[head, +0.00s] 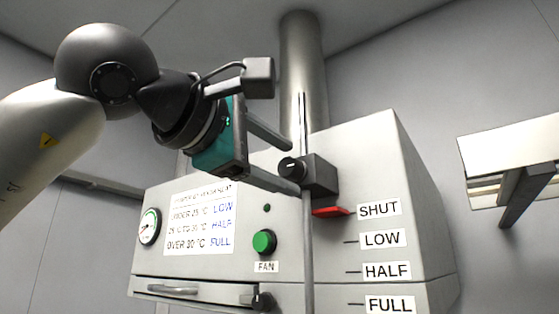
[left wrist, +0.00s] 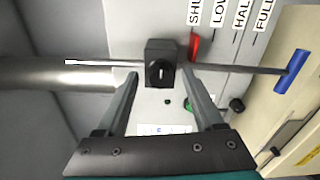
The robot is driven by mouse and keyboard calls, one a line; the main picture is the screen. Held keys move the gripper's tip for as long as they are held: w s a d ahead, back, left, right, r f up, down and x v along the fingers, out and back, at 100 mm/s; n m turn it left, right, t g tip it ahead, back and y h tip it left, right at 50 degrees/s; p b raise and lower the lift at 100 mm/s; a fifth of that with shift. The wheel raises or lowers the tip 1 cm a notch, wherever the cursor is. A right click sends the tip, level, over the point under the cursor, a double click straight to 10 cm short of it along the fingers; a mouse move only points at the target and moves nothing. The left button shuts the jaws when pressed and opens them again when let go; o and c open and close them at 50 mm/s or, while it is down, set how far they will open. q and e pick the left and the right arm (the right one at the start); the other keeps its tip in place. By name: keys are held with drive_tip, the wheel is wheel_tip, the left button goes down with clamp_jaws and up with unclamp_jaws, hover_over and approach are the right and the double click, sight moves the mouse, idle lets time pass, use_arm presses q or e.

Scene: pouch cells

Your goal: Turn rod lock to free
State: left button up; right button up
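The rod lock is a black block (head: 320,175) with a round black knob (head: 291,169), on a thin upright metal rod (head: 308,250). A red pointer (head: 331,211) below the block is level with the SHUT label (head: 379,209). My left gripper (head: 293,167) is open, with its fingertips above and below the knob. In the left wrist view, the knob (left wrist: 160,72) faces me and carries a pale mark. There the open fingers (left wrist: 160,78) lie to either side of the block, with gaps showing. The rod ends in a blue handle (left wrist: 291,71). My right gripper is not in view.
The grey cabinet (head: 410,200) bears LOW, HALF and FULL labels, a green FAN button (head: 264,242), a gauge (head: 149,227) and a printed notice (head: 200,215). A thick metal duct (head: 303,70) rises behind. A wall-mounted fixture (head: 510,160) is at the right.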

use_arm(q)
drive_tip(key=shift+a, duration=0.1)
drive_tip(key=b+v, duration=0.4)
drive_tip(key=v, duration=1.1)
